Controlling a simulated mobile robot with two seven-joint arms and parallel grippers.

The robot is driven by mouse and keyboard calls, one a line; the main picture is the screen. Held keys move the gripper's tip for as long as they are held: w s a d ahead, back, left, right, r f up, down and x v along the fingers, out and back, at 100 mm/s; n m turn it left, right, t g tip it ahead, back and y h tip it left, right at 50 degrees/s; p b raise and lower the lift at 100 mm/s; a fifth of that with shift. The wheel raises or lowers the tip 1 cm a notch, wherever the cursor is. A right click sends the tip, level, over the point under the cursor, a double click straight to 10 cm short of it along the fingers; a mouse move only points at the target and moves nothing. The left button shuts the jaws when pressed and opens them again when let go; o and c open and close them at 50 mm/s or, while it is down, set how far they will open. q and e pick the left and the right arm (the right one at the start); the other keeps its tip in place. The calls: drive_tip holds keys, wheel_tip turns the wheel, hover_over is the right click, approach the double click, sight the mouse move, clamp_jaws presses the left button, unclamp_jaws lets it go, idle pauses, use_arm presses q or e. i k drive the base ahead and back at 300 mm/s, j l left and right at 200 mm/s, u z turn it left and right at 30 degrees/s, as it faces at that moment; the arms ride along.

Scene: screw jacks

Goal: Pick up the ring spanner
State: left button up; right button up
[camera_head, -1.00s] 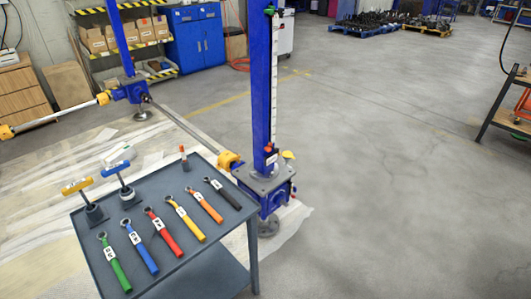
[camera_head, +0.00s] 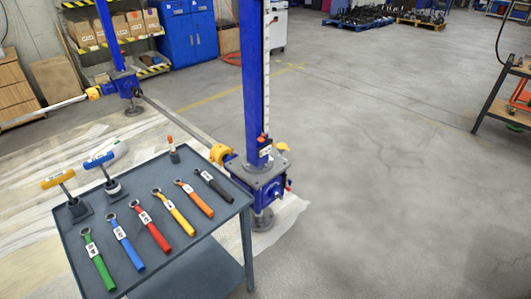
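Several ring spanners lie in a row on the grey tool trolley (camera_head: 158,278). From left to right they are a green spanner (camera_head: 98,262), a blue spanner (camera_head: 127,244), a red spanner (camera_head: 150,228), a yellow spanner (camera_head: 174,213), an orange spanner (camera_head: 195,199) and a black spanner (camera_head: 214,187). Each has a coloured handle with a white label and a ring at its far end. The label text is too small to read. Neither of my grippers is in view.
A yellow-handled T-tool (camera_head: 58,179) and a blue-handled T-tool (camera_head: 98,160) stand on the trolley's far left. A blue screw jack (camera_head: 256,90) rises just behind the trolley's right corner. Open concrete floor (camera_head: 390,180) lies to the right.

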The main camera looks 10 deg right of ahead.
sight(184, 222)
drive_tip(key=i+l+u, duration=0.15)
drive_tip(key=i+l, duration=0.45)
drive_tip(key=i+l+u, duration=0.15)
drive_tip(key=i+l, duration=0.35)
drive_tip(key=l, duration=0.25)
